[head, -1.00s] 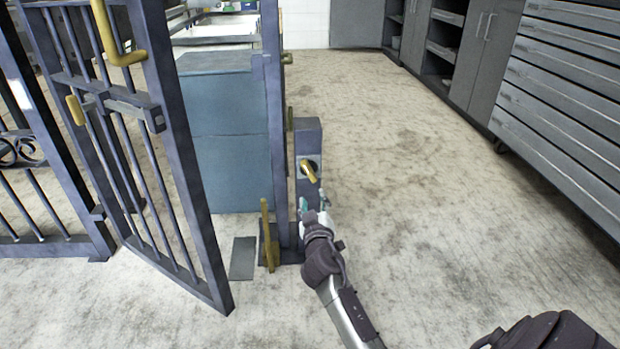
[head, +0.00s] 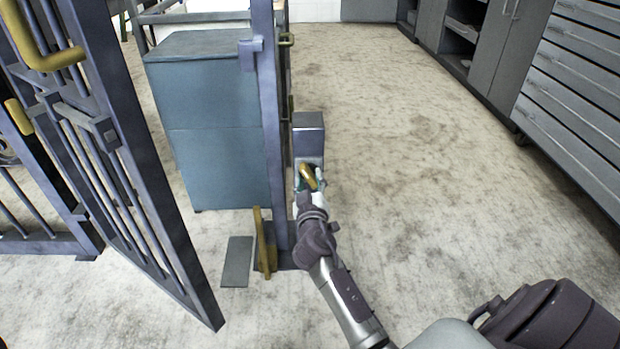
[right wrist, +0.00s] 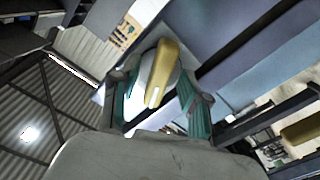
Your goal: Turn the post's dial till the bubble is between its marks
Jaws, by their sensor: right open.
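The post (head: 308,134) is a short grey-blue box column beside the gate's upright. Its dial has a yellow lever-like handle (head: 308,176) on the front face. My right gripper (head: 309,184) is at the dial, open, with its fingers on either side of the handle. In the right wrist view the yellow handle (right wrist: 160,72) lies between the two green fingers (right wrist: 157,100), in front of a pale round plate. Whether the fingers touch it I cannot tell. The bubble and its marks do not show in either view. My left gripper is not in view.
The barred gate leaf (head: 130,170) stands swung open at the left, with yellow handles. A blue-grey cabinet (head: 210,120) stands behind the upright. A yellow lever (head: 261,240) rises at its foot. The floor right of the post is clear, up to grey drawers (head: 585,75).

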